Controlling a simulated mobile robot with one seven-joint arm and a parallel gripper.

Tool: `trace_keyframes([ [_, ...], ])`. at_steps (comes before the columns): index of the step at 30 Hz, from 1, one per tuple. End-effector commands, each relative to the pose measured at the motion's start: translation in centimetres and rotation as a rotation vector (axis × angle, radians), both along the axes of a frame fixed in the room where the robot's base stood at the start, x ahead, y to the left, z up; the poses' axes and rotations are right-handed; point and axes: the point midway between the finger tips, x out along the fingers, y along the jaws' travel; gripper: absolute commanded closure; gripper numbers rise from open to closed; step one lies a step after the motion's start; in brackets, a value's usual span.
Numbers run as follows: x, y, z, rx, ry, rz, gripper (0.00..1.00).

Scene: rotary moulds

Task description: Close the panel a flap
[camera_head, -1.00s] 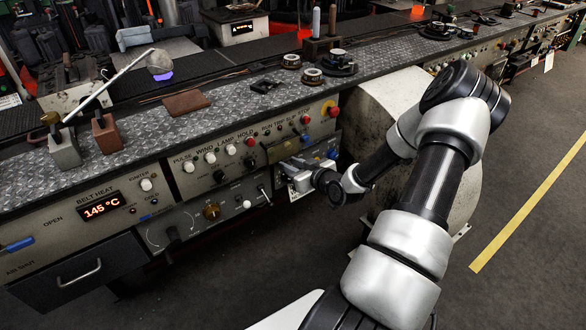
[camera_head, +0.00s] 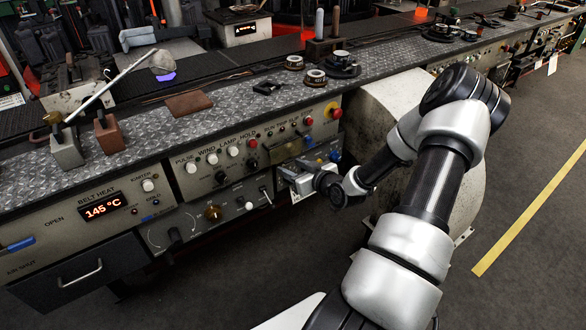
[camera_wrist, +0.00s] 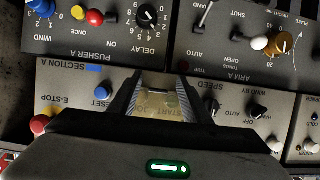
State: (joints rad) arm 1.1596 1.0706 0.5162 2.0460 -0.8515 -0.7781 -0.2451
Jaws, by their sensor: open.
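The panel A flap (camera_head: 284,151) is a small yellowish, see-through cover on the front of the console, near its right end. In the wrist view the flap (camera_wrist: 158,104) shows upside down between my fingers, with START lettering seen at it. I cannot tell its exact tilt. My gripper (camera_head: 287,174) is open, empty and just below the flap in the head view. In the wrist view the fingers of my gripper (camera_wrist: 161,92) stand on either side of the flap. Whether they touch it is unclear.
A red emergency stop (camera_head: 335,113) and a blue reset button (camera_wrist: 103,93) sit close to the flap. Several knobs, buttons and levers cover the neighbouring panels. A pale drum (camera_head: 400,105) stands behind my arm. The floor at the right is clear.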

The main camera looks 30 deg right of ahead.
Motion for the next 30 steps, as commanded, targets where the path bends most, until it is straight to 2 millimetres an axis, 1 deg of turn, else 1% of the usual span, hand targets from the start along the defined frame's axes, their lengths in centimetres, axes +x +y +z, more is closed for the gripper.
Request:
trace_keyframes([
  [4, -0.6, -0.1, 0.5, -0.002, -0.002, -0.001, 0.56],
  [7, -1.8, -0.3, 1.1, -0.002, -0.002, -0.001, 0.56],
  [11, -4.5, -0.5, 2.2, -0.003, 0.000, -0.002, 0.56],
  [15, -7.8, -0.8, 3.5, -0.002, 0.001, -0.004, 0.56],
  [21, -12.1, -1.1, 5.2, -0.002, 0.001, -0.004, 0.56],
  [24, -13.8, -1.1, 5.8, 0.000, 0.000, -0.002, 0.56],
  [27, -15.0, -1.3, 6.2, -0.001, 0.002, -0.002, 0.56],
  [30, -15.7, -1.3, 6.4, 0.000, 0.001, -0.001, 0.56],
])
